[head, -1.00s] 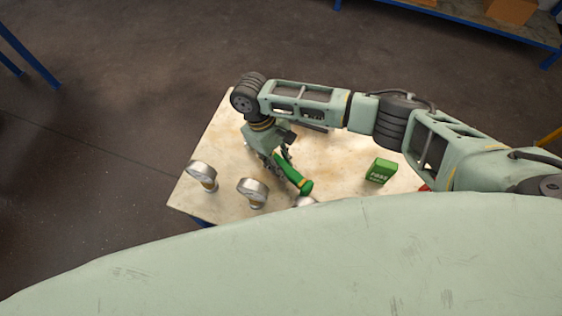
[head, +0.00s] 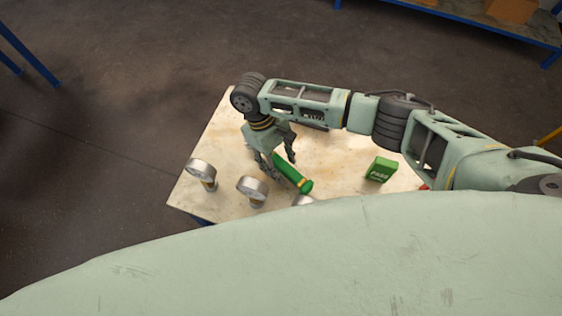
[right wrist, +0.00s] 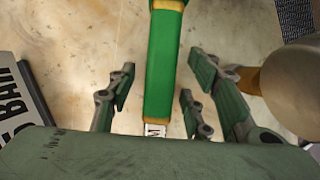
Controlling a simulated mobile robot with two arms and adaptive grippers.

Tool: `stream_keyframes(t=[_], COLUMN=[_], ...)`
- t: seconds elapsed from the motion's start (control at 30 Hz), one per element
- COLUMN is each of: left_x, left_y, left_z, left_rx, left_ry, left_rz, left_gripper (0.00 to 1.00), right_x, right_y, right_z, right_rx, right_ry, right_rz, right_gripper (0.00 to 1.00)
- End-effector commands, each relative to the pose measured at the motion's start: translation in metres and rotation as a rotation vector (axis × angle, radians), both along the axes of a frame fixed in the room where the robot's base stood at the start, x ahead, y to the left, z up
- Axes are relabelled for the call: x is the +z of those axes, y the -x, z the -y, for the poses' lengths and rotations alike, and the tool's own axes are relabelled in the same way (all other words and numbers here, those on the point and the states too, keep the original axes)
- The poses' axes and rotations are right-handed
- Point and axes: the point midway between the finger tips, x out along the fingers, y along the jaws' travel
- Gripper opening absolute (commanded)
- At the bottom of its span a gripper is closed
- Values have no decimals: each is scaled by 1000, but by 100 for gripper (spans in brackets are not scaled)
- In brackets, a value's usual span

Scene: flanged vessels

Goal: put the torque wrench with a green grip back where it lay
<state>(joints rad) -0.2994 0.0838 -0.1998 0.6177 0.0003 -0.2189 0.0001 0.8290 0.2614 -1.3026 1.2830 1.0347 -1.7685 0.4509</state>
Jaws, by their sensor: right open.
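The torque wrench's green grip (head: 298,181) lies on the pale worktable, pointing toward its near edge; it also shows in the right wrist view (right wrist: 162,65). My left gripper is not in view.
Two round gauges (head: 203,173) (head: 252,190) stand left of the grip. A third round metal thing (head: 304,200) is mostly hidden at the near edge. A green PASS box (head: 380,169) stands to the right. The worktable (head: 336,165) is bare between grip and box.

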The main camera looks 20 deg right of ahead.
Motion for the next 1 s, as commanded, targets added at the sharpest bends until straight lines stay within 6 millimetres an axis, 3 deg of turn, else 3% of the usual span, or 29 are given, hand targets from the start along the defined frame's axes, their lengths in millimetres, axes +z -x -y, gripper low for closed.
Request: stream_keyframes(t=[0.4, 0.6, 1.0], left_x=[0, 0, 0], left_y=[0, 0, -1], left_z=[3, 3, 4], left_rx=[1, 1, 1], left_ry=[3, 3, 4], left_rz=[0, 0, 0], left_gripper=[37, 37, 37], right_x=[73, 101, 110], right_y=[-27, -36, -39], right_z=[-17, -23, -25], right_rx=[1, 1, 1], right_ry=[-4, -2, -2], right_rz=[4, 3, 1], right_gripper=[46, 46, 46])
